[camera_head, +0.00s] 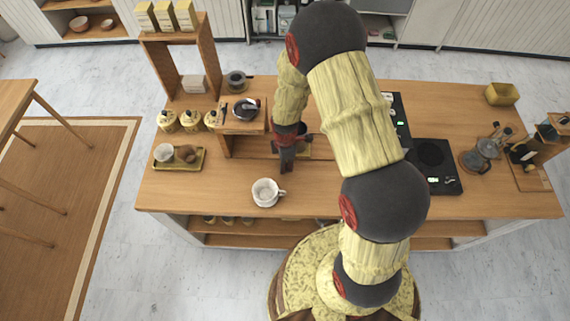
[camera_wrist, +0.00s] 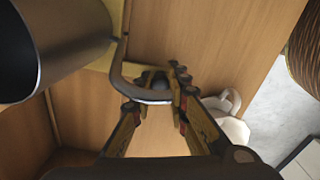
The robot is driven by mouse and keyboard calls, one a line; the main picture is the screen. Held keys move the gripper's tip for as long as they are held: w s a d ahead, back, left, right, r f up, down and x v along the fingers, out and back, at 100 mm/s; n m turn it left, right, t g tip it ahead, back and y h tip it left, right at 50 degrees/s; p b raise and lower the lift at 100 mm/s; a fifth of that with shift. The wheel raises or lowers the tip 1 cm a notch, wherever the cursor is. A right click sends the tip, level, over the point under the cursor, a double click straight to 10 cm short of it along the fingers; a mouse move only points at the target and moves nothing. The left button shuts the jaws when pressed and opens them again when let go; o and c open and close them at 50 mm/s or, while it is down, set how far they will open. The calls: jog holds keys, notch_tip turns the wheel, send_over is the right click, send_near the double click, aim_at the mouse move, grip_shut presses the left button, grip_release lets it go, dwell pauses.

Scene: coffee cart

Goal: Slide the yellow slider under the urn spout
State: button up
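A yellow slider (camera_head: 305,153) lies on the counter beside the wooden stand, partly hidden by my arm. Its yellow edge also shows in the wrist view (camera_wrist: 101,62). A dark metal vessel (camera_wrist: 50,40) with a bent grey handle (camera_wrist: 117,72) stands over it. My gripper (camera_head: 287,166) points down at the slider's front side. In the wrist view my gripper (camera_wrist: 157,88) has its fingers apart, with the handle and a dark round knob (camera_wrist: 152,78) between or just beyond the tips. Contact cannot be told. The urn spout cannot be made out clearly.
A white cup (camera_head: 265,192) stands near the counter's front edge, close to my gripper; it shows in the wrist view (camera_wrist: 232,128). A wooden stand (camera_head: 225,145) is to the left. A yellow tray (camera_head: 190,165) and several small jars are farther left.

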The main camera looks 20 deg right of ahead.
grip_shut()
dwell(0.3)
jog(key=s+d, duration=0.2)
jog(key=d, duration=0.3)
jog(key=s+d, duration=0.2)
jog(key=d, duration=0.4)
jog(key=s+d+b, duration=0.1)
jog(key=s+d, duration=0.2)
jog(key=d, duration=0.3)
jog(key=shift+o, duration=2.2)
grip_release()
jog(key=shift+d, duration=0.2)
jog(key=shift+o, duration=0.7)
jog(key=shift+a, duration=0.15)
jog(key=shift+r, duration=0.1)
